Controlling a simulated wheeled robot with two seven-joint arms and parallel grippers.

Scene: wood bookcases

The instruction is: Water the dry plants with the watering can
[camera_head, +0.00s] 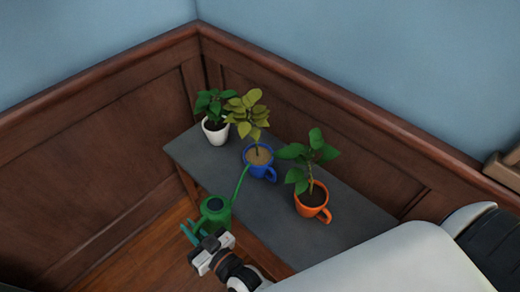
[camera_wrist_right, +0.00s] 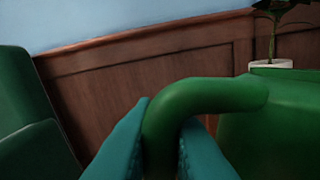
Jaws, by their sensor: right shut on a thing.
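The green watering can (camera_head: 214,212) is held by my right gripper (camera_head: 190,232) at the front edge of the table. In the right wrist view, the teal fingers of the right gripper (camera_wrist_right: 162,140) are shut around the can's curved handle (camera_wrist_right: 205,98). The can's long spout points up and right, its tip near the blue mug pot (camera_head: 262,172). That pot holds a yellowish, dry-looking plant (camera_head: 247,112) in pale soil. A green plant stands in a white pot (camera_head: 216,134) at the left. Another green plant stands in an orange mug pot (camera_head: 312,205). My left gripper is out of view.
The pots stand on a narrow grey-topped table (camera_head: 185,150) against wood panelling (camera_head: 90,165) in a corner. My right arm covers the table's front right part. A brown object (camera_head: 505,168) shows at the right edge.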

